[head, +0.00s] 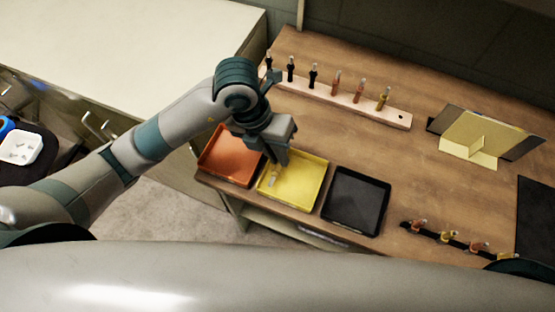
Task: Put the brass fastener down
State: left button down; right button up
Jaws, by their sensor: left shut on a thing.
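My left gripper (276,162) points down over the yellow tray (305,190). It is shut on a small brass fastener (273,177), which hangs below the fingertips inside the tray's outline. I cannot tell whether the fastener touches the tray floor. The gripper and wrist hide the tray's back left corner. My right gripper is not in view.
An orange tray (228,160) stands left of the yellow one, and an empty black tray (356,201) right of it. A wooden rack (345,101) behind holds several upright fasteners. A dark strip (455,243) with fasteners lies front right. A yellow stand (472,139) is at the back right.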

aim_at(282, 172)
pick_arm(q)
jog(key=shift+s+f+p, duration=0.1)
jog(key=shift+f+p, duration=0.65)
jog(key=shift+f, duration=1.25)
jog(key=shift+f, duration=0.2)
jog(key=c, duration=2.1)
grip_release()
jog(key=shift+r, duration=0.15)
